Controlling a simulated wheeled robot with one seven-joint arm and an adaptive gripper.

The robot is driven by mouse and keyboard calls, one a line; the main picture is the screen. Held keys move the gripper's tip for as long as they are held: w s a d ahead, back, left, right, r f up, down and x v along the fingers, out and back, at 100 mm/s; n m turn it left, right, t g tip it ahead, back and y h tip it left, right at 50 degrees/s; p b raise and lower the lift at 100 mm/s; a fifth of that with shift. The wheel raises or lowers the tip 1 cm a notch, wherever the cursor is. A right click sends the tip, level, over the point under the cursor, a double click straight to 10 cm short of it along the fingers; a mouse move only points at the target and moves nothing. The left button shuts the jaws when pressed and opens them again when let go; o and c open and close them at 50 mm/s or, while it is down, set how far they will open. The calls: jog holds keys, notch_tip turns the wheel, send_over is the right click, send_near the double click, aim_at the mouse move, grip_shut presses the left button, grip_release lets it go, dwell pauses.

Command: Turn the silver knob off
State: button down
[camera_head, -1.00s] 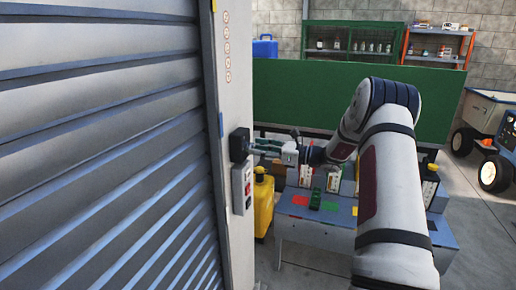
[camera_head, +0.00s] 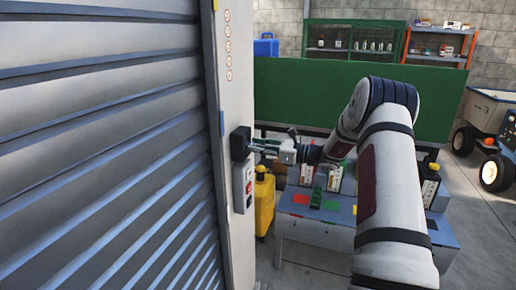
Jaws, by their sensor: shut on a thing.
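A dark switch box (camera_head: 240,144) is fixed on the narrow pale side panel of the shuttered container. The silver knob is on or beside this box, but it is too small and too covered by the fingers to make out. My gripper (camera_head: 258,146) reaches in from the right, its fingers level and pointing left at the box. The fingers are shut on a small part at the box's right side, which looks to be the knob. Below the box is a lighter control plate with a red part (camera_head: 249,186).
The grey roller shutter (camera_head: 110,140) fills the left side. A yellow container (camera_head: 264,205) stands below my gripper. A low grey-blue bench (camera_head: 310,232) with red and green pieces is beneath my arm. A green panel (camera_head: 300,90) stands behind.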

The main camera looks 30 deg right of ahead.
jog(key=n+b, duration=0.4)
jog(key=n, duration=0.7)
jog(key=shift+w+r, duration=0.1)
jog(key=shift+n, duration=0.4)
dwell(0.3)
jog(key=c, duration=1.3)
grip_release()
jog(key=shift+c, duration=0.2)
jog(key=shift+d, duration=0.15)
jog(key=v, duration=1.2)
